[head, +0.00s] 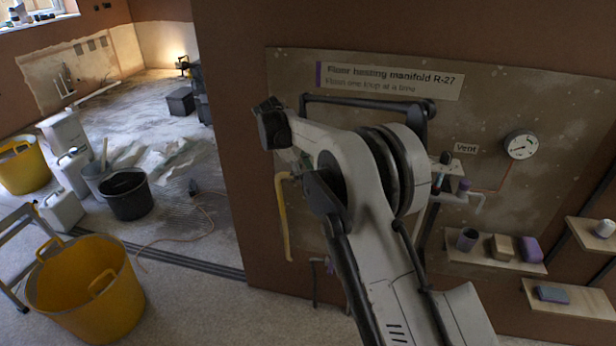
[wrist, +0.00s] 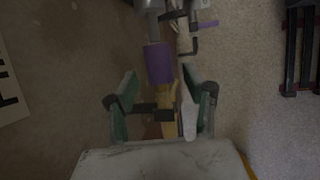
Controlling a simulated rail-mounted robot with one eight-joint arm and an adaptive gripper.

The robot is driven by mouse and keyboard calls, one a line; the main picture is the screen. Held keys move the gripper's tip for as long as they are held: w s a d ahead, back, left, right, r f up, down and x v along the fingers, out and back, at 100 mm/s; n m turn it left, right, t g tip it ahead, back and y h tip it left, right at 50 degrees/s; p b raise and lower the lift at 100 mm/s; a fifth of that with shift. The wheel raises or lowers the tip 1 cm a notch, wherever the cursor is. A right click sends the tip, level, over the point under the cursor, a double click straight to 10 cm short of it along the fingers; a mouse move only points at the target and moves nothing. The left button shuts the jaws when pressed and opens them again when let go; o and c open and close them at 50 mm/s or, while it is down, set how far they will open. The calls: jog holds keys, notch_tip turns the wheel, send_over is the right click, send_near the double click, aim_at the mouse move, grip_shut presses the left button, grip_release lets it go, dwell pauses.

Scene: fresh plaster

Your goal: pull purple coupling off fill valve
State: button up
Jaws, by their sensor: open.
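In the wrist view, the purple coupling (wrist: 159,63) is a short sleeve joined at its upper end to a grey fitting (wrist: 155,25), which looks like part of the fill valve. A yellow pipe or hose (wrist: 168,115) shows below the coupling, partly hidden. My gripper (wrist: 162,82) is open. Its green-padded fingers stand to the left and right, just below the coupling's lower end, with nothing clamped between them. I cannot tell the depth gap.
In the head view, wooden shelves (head: 583,299) hold several small items at right, below a gauge (head: 520,145). A yellow tub (head: 85,290) stands on the floor at left.

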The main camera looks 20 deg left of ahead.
jog(key=v, duration=1)
jog(key=shift+r, duration=0.2)
jog(key=shift+a, duration=0.1)
